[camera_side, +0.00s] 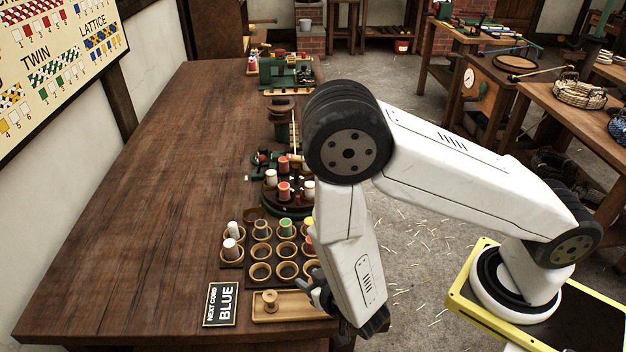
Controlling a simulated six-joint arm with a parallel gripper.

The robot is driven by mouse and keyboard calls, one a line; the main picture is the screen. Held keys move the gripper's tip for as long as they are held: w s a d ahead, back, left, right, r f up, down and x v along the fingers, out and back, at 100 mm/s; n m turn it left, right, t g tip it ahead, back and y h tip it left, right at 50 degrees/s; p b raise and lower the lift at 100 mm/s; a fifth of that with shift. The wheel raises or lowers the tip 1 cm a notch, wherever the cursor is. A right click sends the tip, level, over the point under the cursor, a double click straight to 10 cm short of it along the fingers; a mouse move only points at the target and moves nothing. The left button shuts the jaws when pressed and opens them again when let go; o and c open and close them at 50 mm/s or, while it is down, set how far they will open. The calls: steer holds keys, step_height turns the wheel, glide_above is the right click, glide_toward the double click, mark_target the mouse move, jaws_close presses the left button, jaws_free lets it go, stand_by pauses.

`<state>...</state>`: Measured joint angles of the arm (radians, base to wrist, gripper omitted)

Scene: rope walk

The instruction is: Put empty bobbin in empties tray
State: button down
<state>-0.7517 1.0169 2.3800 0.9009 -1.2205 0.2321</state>
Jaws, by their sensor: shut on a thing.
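A shallow light wooden tray (302,311) lies at the near edge of the bench. A bare wooden bobbin (270,300) stands in its left part. My gripper (318,291) is low over the tray's right end, beside the rack of cups.
A rack of round wooden cups (261,271) stands behind the tray; some cups hold wound bobbins. A "NEXT CORD BLUE" sign (221,304) lies left of the tray. A round carrier with bobbins (284,190) stands farther back. The bench's left side (150,200) is clear.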

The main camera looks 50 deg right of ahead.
steer(key=shift+f, duration=1.9)
steer(key=shift+c, duration=1.4)
jaws_free()
steer(key=shift+f, duration=0.1)
steer(key=shift+s+r, duration=0.15)
steer(key=shift+r, duration=0.05)
steer(key=shift+v, duration=3.65)
